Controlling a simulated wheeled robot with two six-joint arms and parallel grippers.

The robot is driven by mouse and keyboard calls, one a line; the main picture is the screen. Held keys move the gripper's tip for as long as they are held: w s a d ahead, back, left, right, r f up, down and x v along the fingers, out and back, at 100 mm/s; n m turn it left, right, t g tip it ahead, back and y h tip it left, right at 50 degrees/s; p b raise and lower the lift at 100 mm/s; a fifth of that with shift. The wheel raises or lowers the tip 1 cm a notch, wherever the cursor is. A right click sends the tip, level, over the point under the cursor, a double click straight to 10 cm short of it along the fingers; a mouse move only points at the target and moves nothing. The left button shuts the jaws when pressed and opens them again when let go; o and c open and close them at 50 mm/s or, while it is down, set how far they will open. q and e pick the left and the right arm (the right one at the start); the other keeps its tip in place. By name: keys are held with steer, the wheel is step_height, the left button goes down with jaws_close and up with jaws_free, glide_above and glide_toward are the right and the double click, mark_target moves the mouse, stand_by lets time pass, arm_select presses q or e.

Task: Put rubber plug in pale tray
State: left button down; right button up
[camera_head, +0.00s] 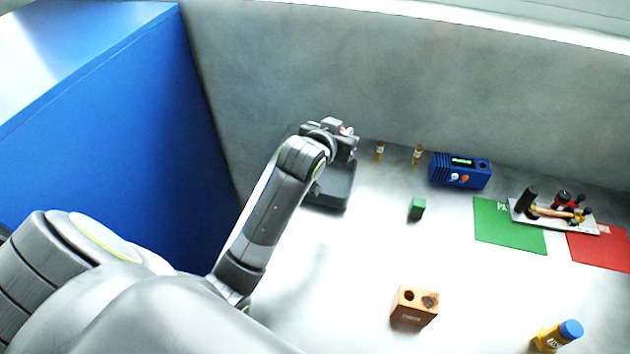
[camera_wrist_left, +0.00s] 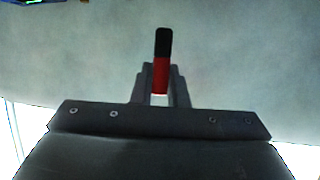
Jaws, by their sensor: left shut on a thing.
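My left gripper (camera_head: 346,137) is at the far side of the table, above a dark grey tray. In the left wrist view its fingers (camera_wrist_left: 160,88) are shut on a red and black piece (camera_wrist_left: 162,62), which stands out past the fingertips. I cannot tell for sure that this piece is the rubber plug. In the head view the gripper mostly hides it. A pale tray (camera_head: 555,225) lies at the right, across green and red mats, with several small black, red and orange things on it. My right gripper is not in view.
The dark grey tray (camera_head: 333,196) is under my left gripper. Two small amber bottles (camera_head: 379,150), a blue device (camera_head: 460,171), a green cube (camera_head: 417,208), an orange block with holes (camera_head: 414,306) and a blue-capped yellow bottle (camera_head: 556,337) stand around. The table's middle is mostly clear.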

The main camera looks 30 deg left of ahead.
arm_select(q)
steer(key=f, duration=0.3)
steer(key=a+f, duration=0.1)
steer(key=f, duration=0.5)
steer(key=shift+a+f, duration=0.3)
steer(key=shift+f, duration=0.35)
step_height(320, 180, down, 3)
steer(key=shift+f+p, duration=0.1)
steer(key=shift+p, duration=0.25)
steer(key=shift+f, duration=0.25)
steer(key=c, duration=1.4)
jaws_free()
steer(key=shift+c, duration=0.2)
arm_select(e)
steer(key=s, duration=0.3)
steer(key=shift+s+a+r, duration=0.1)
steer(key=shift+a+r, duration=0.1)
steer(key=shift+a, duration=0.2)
